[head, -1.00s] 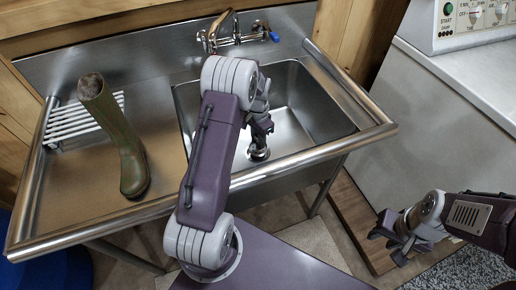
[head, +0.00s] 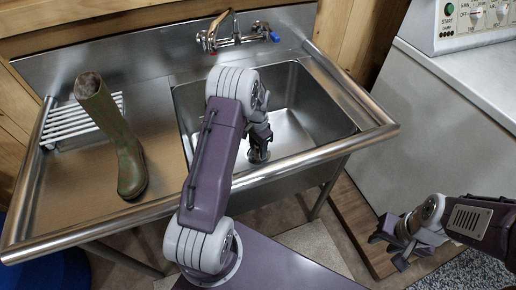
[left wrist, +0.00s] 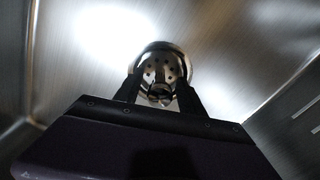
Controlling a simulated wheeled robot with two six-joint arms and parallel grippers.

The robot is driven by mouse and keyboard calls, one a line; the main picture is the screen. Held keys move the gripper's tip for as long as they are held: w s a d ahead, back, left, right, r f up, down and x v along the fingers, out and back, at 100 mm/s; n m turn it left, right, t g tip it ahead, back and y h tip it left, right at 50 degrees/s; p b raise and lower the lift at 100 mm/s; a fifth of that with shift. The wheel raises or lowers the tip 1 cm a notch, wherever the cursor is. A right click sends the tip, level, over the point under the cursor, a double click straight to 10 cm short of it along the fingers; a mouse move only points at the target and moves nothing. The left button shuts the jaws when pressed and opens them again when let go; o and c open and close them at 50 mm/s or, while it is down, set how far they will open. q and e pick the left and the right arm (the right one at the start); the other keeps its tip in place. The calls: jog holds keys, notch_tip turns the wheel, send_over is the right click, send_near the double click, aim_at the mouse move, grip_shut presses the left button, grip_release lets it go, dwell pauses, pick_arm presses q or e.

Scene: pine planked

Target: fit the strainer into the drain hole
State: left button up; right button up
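The metal strainer (left wrist: 161,66), a round perforated piece with a small knob (left wrist: 160,93), is at the bottom of the sink basin (head: 310,120). My left gripper (left wrist: 160,86) is over it, with its two fingers apart on either side of the knob and a gap showing between them. In the head view the left gripper (head: 259,146) points down into the basin and partly covers the strainer (head: 258,155). The drain hole is not separately visible; I cannot tell how the strainer sits relative to it. My right gripper (head: 388,243) is open and empty, outside the sink at right.
The faucet (head: 225,35) rises behind the basin. A rounded metal rim (head: 270,172) borders the sink's front. A grey machine (head: 440,110) stands at right. The basin's right side is clear.

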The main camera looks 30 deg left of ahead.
pick_arm(q)
notch_tip(320, 180, up, 12)
jog(key=p, duration=0.3)
jog(key=shift+r, duration=0.2)
dwell(0.3)
